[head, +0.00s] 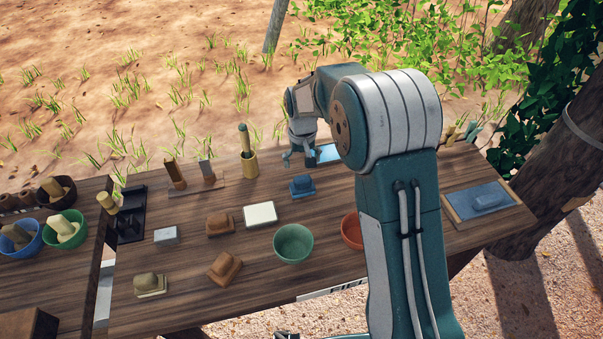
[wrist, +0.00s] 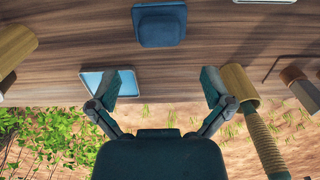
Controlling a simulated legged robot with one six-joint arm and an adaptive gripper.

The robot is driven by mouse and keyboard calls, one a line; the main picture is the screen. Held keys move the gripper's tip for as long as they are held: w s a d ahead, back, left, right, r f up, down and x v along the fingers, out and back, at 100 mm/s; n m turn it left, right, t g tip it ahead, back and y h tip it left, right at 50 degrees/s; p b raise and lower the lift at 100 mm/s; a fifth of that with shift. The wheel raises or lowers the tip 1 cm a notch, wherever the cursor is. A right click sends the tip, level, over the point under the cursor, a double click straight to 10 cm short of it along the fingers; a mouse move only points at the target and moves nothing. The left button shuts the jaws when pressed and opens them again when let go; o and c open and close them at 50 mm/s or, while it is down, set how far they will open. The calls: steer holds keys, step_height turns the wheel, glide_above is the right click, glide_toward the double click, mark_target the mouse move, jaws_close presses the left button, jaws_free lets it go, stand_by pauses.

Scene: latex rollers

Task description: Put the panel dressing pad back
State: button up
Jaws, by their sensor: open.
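I cannot tell for sure which thing is the panel dressing pad. A dark blue pad block (head: 302,186) lies on the table just in front of my gripper; it also shows at the top of the wrist view (wrist: 160,27).
A tan cup holding a handled tool (head: 247,160) stands close to my gripper. A green bowl (head: 293,243), white block (head: 260,214), brown blocks (head: 220,225) and a partly hidden orange bowl (head: 351,231) are nearer. Filled bowls (head: 66,230) stand at the left.

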mark_target(302, 176)
steer(key=shift+r, duration=2.4)
steer(key=s+d+r+m+t, duration=0.1)
steer(key=s+d+r, duration=0.2)
steer(key=s+r, duration=0.35)
steer(key=s+d+r+t, duration=0.2)
steer(key=s+d+r, duration=0.2)
steer(key=s+r, duration=0.25)
steer(key=s+d+r+t, duration=0.1)
steer(key=s+d, duration=0.1)
steer(key=s, duration=0.7)
steer(key=s+d+r+m+t, duration=0.1)
steer(key=s+d, duration=0.1)
steer(key=s, duration=0.6)
steer(key=shift+s+t, duration=0.3)
steer(key=shift+s, duration=0.05)
steer(key=shift+d+r, duration=0.1)
steer(key=shift+r, duration=0.05)
